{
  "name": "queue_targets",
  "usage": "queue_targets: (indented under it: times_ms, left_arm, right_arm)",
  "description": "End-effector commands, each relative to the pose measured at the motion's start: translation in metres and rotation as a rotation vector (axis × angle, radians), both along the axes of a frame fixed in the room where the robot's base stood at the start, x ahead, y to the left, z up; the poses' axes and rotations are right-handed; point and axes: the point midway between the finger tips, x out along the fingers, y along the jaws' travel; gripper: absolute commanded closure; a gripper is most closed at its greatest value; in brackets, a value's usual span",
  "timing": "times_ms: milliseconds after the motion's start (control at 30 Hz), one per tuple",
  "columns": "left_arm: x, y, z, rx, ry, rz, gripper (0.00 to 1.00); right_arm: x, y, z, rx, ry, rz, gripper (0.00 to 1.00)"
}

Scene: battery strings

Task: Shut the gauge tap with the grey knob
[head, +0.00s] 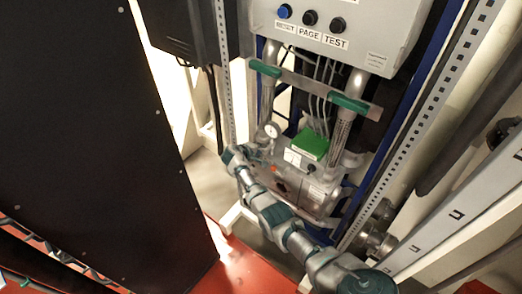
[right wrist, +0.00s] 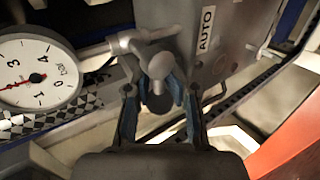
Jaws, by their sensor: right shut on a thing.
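The gauge tap (right wrist: 130,42) is a grey fitting on a thin pipe beside the round white gauge (right wrist: 38,75) in the right wrist view. Its grey knob (right wrist: 160,66) is rounded and sits between the blue-padded fingers of my right gripper (right wrist: 160,92), which is shut on it. The gauge's dial is marked in bar and cut off at the left. In the head view the gauge (head: 272,130) stands just above and right of my right gripper (head: 234,156). The tap and knob are too small or hidden to make out there. My left gripper is not in view.
A grey panel (head: 372,30) with RESET, PAGE and TEST buttons hangs above the pipework. A green-topped box (head: 310,146) sits behind my right arm. A perforated upright (head: 224,70) rises close to the gripper. A large black panel (head: 90,140) fills the left.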

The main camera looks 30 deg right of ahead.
Motion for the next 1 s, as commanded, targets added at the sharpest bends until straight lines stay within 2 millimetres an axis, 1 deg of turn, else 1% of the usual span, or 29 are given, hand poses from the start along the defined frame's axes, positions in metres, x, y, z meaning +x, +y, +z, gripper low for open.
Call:
queue_targets:
  times_ms: [33, 67, 100, 133, 433, 567, 667, 800, 1000]
  left_arm:
    - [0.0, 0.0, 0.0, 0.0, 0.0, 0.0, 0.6]
    - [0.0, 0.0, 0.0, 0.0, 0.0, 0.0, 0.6]
    - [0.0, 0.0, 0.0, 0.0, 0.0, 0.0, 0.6]
    - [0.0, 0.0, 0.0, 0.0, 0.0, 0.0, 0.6]
    - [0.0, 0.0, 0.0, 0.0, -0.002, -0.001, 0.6]
    - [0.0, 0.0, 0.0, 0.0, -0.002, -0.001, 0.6]
    - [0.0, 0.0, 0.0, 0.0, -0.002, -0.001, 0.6]
    - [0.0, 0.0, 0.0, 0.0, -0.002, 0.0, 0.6]
    - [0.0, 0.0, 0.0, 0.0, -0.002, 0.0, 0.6]
  right_arm:
    - [0.004, 0.003, 0.004, 0.0, -0.01, 0.01, 0.75]
    - [0.004, 0.003, 0.004, 0.0, -0.01, 0.01, 0.67]
    - [0.004, 0.003, 0.004, 0.001, -0.01, 0.009, 0.57]
    - [0.004, 0.003, 0.004, 0.001, -0.01, 0.009, 0.54]
    - [0.001, 0.002, 0.003, 0.001, -0.007, 0.004, 0.54]
    - [-0.001, 0.009, 0.007, 0.0, -0.008, 0.004, 0.54]
    - [-0.006, 0.021, 0.015, 0.001, -0.009, 0.004, 0.54]
    - [-0.015, 0.047, 0.032, 0.002, -0.009, 0.008, 0.54]
    - [-0.027, 0.079, 0.055, 0.002, -0.007, 0.007, 0.54]
